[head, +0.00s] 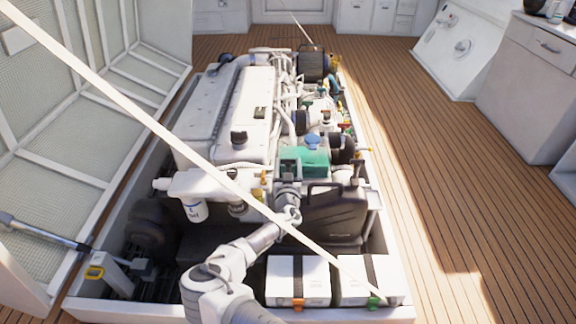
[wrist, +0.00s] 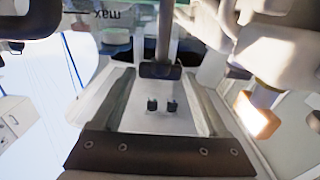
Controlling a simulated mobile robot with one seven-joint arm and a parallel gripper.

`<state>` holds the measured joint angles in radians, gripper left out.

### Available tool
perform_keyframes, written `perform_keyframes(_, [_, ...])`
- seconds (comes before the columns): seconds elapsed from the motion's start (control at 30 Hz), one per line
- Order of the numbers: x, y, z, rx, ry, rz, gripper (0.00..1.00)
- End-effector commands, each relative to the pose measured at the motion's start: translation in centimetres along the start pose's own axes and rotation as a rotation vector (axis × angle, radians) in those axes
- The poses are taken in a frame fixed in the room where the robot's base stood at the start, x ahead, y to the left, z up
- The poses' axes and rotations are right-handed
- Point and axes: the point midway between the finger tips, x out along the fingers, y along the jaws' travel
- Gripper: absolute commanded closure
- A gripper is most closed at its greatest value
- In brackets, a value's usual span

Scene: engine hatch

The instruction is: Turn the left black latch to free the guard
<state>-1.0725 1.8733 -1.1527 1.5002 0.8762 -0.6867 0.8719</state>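I cannot identify the left black latch with certainty.
The long white engine cover (head: 238,105) and a teal box (head: 312,162) lie beyond my gripper. Two white strapped boxes (head: 297,278) stand at the near right. The raised hatch lid (head: 75,110) is at left; a pale bar crosses the view. Wooden deck (head: 450,210) is clear at right.

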Motion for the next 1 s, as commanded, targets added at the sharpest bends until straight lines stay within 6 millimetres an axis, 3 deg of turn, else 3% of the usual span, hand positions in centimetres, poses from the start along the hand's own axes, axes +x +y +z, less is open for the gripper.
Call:
perform_keyframes(0.03, [-0.01,-0.01,0.0,0.0,0.0,0.0,0.35])
perform_keyframes(0.33, [-0.02,-0.02,0.01,0.0,0.0,0.0,0.88])
perform_keyframes(0.67, [0.0,0.19,-0.21,0.005,-0.001,-0.026,0.88])
perform_keyframes(1.0, [0.1,0.74,-0.5,0.008,0.001,-0.16,0.88])
